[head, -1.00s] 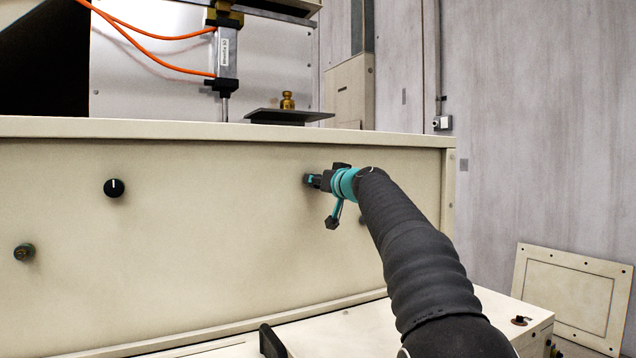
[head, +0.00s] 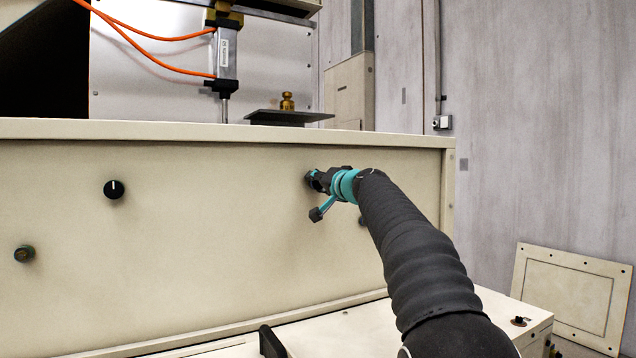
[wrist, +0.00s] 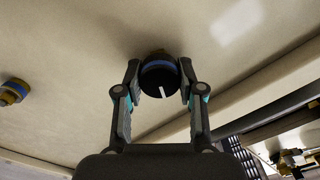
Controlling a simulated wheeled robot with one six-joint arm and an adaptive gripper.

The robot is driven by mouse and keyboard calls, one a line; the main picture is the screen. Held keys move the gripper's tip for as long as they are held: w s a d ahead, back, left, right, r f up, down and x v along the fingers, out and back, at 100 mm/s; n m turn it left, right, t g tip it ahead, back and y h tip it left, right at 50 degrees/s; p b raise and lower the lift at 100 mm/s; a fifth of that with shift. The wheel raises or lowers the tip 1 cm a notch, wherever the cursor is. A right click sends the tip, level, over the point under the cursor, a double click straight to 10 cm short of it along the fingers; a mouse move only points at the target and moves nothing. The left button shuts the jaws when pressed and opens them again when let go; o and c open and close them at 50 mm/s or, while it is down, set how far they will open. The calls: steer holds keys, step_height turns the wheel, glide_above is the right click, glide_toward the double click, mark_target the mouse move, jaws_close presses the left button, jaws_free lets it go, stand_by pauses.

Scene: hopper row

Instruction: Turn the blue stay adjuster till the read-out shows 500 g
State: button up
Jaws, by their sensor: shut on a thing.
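The blue stay adjuster (wrist: 158,66) is a round dark knob with a blue band and a white pointer line. It stands on the cream panel (head: 220,230). In the wrist view it sits between the two fingers of my gripper (wrist: 158,80), which is shut on it from both sides. The white line points down and slightly right there. In the head view my gripper (head: 316,180) is against the panel and hides most of the knob. I see no read-out in either view.
Another knob (head: 362,221) is partly behind my arm. A brass weight (head: 287,101) stands on a dark plate (head: 290,117) above the panel.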

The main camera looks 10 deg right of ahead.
steer(key=shift+m, duration=0.6)
steer(key=o, duration=1.2)
steer(key=shift+c, duration=0.2)
steer(key=v, duration=1.2)
